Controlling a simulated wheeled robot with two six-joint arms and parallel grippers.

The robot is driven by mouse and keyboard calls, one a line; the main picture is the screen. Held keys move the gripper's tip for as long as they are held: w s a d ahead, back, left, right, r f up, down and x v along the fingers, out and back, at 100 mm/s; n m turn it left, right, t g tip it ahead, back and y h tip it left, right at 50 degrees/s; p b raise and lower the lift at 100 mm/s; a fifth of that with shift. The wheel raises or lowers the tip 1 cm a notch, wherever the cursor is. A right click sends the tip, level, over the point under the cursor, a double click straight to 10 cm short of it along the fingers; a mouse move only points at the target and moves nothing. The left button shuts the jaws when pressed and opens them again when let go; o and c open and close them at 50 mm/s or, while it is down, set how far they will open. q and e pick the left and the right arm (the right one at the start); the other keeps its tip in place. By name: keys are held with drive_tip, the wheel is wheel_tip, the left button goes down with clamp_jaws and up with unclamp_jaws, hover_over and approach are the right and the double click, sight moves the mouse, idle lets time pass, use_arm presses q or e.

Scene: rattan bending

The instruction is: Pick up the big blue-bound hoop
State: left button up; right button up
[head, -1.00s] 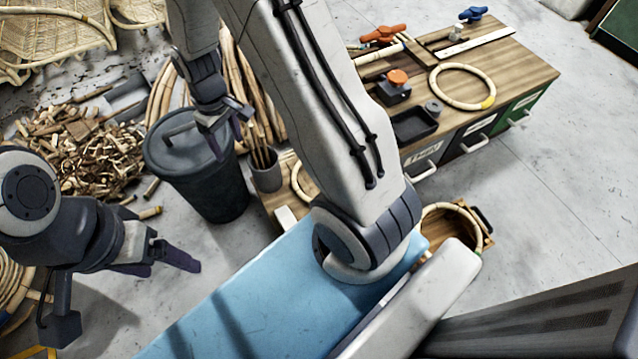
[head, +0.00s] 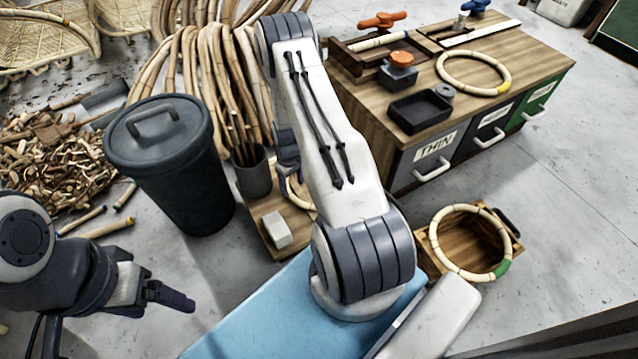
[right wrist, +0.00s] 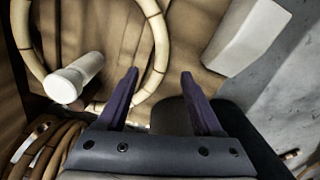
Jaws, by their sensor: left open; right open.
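A rattan hoop (right wrist: 160,50) lies on a brown wooden surface in the right wrist view, cut off by the top edge. No blue binding shows on its visible part. My right gripper (right wrist: 163,92) is open and empty above this surface; its left finger overlaps the hoop's lower right side in the picture. In the head view part of a hoop (head: 296,193) shows on the low board, mostly hidden by my right arm. My left gripper (head: 172,296) is open and empty at the lower left, away from the hoops.
A white block (head: 276,230) and a cup of canes (head: 253,178) stand near the board hoop; a white peg (right wrist: 75,78) stands within the wrist-view hoop's outline. A dark bin (head: 170,170) is left. A yellow-bound hoop (head: 474,58) lies on the workbench, a green-bound one (head: 437,225) on a crate.

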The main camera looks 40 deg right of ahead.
sight(294, 196)
wheel_tip(294, 196, down, 6)
drive_tip(key=b, duration=0.4)
drive_tip(key=shift+f, duration=0.2)
drive_tip(key=shift+r, duration=0.1)
clamp_jaws()
